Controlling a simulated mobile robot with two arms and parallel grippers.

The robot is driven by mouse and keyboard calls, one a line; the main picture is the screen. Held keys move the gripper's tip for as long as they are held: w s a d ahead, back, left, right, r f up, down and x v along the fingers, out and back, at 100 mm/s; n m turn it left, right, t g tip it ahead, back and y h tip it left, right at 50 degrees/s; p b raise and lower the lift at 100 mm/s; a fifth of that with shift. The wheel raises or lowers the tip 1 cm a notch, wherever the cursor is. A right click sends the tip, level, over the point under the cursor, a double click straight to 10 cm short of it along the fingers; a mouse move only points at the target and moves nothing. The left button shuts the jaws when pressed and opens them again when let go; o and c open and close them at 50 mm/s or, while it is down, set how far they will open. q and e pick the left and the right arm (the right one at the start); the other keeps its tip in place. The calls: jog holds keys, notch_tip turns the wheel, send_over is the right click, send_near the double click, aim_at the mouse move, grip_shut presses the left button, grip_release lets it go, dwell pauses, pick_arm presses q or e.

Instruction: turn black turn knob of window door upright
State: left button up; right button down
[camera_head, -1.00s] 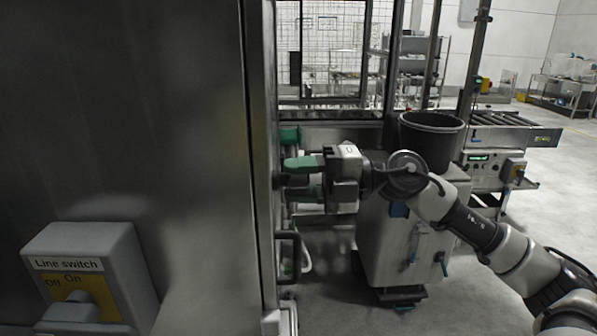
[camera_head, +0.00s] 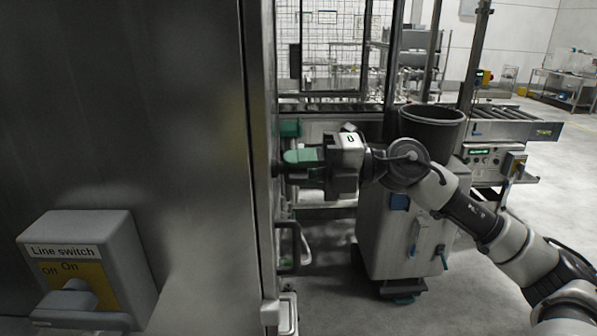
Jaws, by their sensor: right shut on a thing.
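My right gripper (camera_head: 290,164) reaches in from the right to the side face of the steel cabinet (camera_head: 262,110). Its green-padded fingers point left and are shut on a small dark part at that face, which appears to be the black turn knob. The fingers and the cabinet edge hide most of the knob, so its angle cannot be read. The window door itself shows only as a thin, steeply foreshortened face along the cabinet's right edge. My left gripper is not in view.
A grey line switch box (camera_head: 88,268) sticks out of the cabinet front at lower left. A handle (camera_head: 297,245) is on the side face below my gripper. A dark round bin (camera_head: 431,135) and a roller conveyor (camera_head: 515,122) stand at right. Floor at far right is free.

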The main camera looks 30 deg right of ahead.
jog(key=n+b, duration=0.2)
jog(key=n, duration=0.1)
jog(key=shift+f+n, duration=0.2)
jog(key=shift+n, duration=0.1)
jog(key=n+b, duration=0.3)
jog(key=n, duration=0.1)
jog(key=shift+n, duration=0.3)
jog(key=n+b, duration=0.2)
jog(key=n, duration=0.2)
jog(key=shift+b, duration=0.35)
jog(key=shift+n+b, duration=0.95)
jog(key=shift+n, duration=1.15)
jog(key=shift+r, duration=0.1)
jog(key=c, duration=1.2)
grip_release()
jog(key=shift+o, duration=0.2)
